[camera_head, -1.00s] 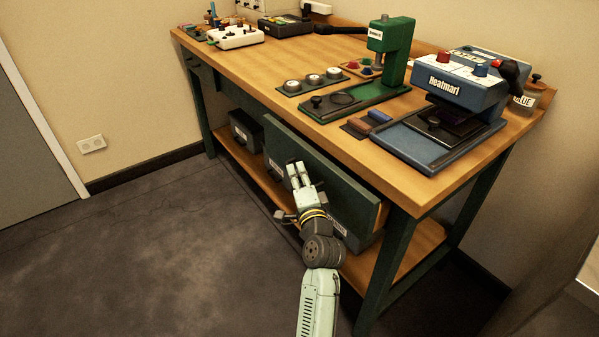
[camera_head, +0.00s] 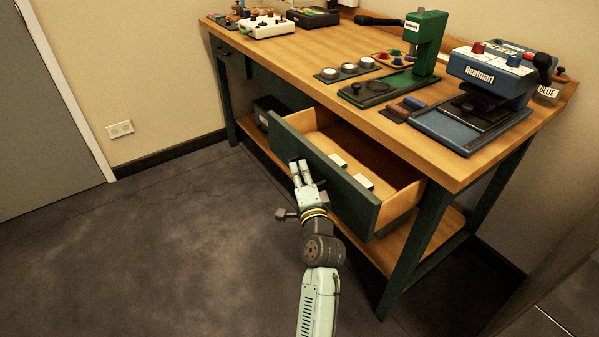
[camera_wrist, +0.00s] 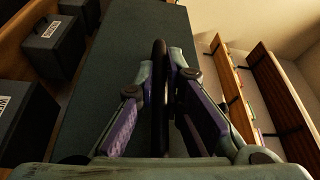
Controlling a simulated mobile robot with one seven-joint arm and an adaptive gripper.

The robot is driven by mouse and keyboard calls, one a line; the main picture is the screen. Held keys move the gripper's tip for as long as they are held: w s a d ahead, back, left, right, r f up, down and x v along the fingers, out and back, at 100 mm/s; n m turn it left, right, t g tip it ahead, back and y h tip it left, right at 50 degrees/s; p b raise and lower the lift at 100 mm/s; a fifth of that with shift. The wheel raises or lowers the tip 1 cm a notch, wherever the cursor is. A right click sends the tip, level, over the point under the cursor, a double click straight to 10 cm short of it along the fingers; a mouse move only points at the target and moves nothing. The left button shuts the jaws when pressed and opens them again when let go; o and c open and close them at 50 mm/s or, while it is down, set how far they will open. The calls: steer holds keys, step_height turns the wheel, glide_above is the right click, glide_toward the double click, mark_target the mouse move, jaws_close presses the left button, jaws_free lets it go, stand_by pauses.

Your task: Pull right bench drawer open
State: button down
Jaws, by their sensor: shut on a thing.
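The right bench drawer (camera_head: 354,202) has a dark green front and a light wooden inside, and it stands well out from under the bench top. A few small white items (camera_head: 363,182) lie in it. My gripper (camera_head: 300,172) is at the outer face of the drawer front. In the wrist view my gripper's fingers (camera_wrist: 160,80) are closed around a dark bar-like handle (camera_wrist: 160,110) on the green drawer front (camera_wrist: 118,60). In the head view the handle is hidden behind my gripper.
The wooden bench (camera_head: 300,60) carries a green press (camera_head: 428,45) and a blue heat press (camera_head: 490,80). A lower shelf (camera_head: 410,250) runs below the drawer, with dark boxes (camera_wrist: 55,45) on it. The floor in front (camera_head: 150,240) is clear.

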steer(key=c, duration=1.7)
jaws_free()
steer(key=v, duration=0.7)
steer(key=shift+s+d, duration=0.1)
steer(key=shift+s, duration=0.15)
